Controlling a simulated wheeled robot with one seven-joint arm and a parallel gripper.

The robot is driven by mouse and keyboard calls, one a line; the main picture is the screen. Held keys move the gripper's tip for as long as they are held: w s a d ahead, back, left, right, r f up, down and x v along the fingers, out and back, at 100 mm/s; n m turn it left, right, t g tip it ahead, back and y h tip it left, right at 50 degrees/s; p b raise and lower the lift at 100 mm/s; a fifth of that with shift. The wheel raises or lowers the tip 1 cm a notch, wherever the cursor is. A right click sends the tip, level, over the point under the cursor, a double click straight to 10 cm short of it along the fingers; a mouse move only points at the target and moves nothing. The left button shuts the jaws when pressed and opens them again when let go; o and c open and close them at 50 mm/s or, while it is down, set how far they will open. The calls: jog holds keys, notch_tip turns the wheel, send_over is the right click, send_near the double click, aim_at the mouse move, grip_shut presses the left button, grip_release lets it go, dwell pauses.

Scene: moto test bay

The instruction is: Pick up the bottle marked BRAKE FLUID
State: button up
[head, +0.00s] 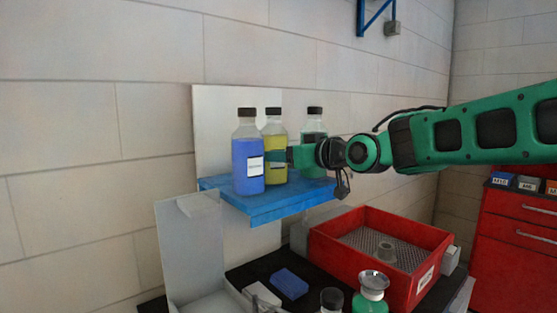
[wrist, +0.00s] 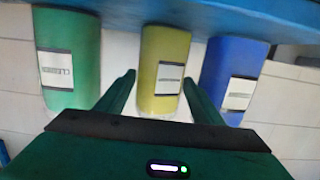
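Three bottles with dark caps stand on a blue shelf (head: 265,207): a blue bottle (head: 248,170), a yellow bottle (head: 274,140) and a green bottle (head: 313,126). In the wrist view the green bottle (wrist: 67,60) has a label that seems to read CLEANER. The labels on the yellow bottle (wrist: 165,100) and the blue bottle (wrist: 232,75) are too small to read, so I cannot tell which says BRAKE FLUID. My gripper (wrist: 158,80) is open, with its fingers on either side of the yellow bottle; contact cannot be made out.
The blue and green bottles stand close on both sides of my fingers. Below the shelf are a red crate (head: 335,257), a blue block (head: 289,283) and more bottles (head: 371,294). A red drawer cabinet (head: 510,260) stands at the right. A pale panel (head: 215,110) is behind the shelf.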

jog(key=x, duration=0.5)
jog(key=c, duration=1.2)
